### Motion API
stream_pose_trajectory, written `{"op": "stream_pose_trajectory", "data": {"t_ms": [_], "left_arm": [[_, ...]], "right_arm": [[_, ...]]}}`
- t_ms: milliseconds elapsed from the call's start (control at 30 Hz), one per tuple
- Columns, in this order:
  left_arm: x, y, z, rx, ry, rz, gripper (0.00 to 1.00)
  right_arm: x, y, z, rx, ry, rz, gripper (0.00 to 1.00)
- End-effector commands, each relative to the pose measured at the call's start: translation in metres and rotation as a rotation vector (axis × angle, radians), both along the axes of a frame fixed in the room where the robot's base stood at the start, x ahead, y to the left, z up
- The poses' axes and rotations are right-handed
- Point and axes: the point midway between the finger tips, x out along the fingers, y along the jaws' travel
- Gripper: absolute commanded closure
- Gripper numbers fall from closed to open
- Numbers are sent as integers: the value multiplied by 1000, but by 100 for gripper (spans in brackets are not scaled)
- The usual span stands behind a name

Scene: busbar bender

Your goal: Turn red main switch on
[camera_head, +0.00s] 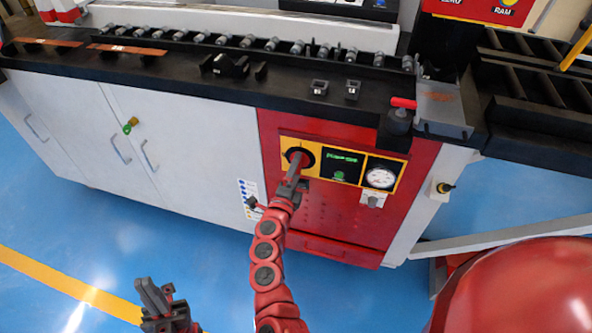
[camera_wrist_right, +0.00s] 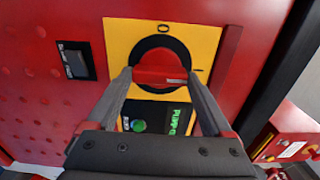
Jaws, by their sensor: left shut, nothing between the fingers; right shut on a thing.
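The red main switch (camera_wrist_right: 160,68) is a red handle on a round black base, set in a yellow plate. In the wrist view its handle lies level across the base, in line with a small dash mark at the right; a round mark is at the top. My right gripper (camera_wrist_right: 162,77) is shut on the handle, one finger at each end. In the head view the right gripper (camera_head: 297,172) covers most of the switch on the red cabinet front. My left gripper (camera_head: 153,290) is shut and empty, low over the blue floor, apart from everything.
Right of the switch in the head view are a display with green text (camera_head: 343,158) and a round gauge (camera_head: 380,178). The black worktop (camera_head: 290,90) overhangs above. White cabinet doors (camera_head: 190,140) are at the left. The floor in front is clear.

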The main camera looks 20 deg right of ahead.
Motion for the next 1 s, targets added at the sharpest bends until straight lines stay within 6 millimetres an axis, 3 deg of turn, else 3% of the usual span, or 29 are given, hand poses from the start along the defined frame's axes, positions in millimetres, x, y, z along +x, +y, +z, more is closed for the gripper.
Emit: {"op": "stream_pose_trajectory", "data": {"t_ms": [33,100,467,667,1000], "left_arm": [[0,0,0,0,0,0,100],[0,0,0,0,0,0,100],[0,0,-1,0,0,0,100],[0,0,-2,0,0,0,100],[0,0,-3,0,0,0,100]], "right_arm": [[0,1,-1,4,0,2,13],[0,1,-1,4,0,2,1],[-6,6,-1,3,0,3,0],[-39,29,-2,3,3,6,0],[-112,79,-2,3,4,9,0]]}}
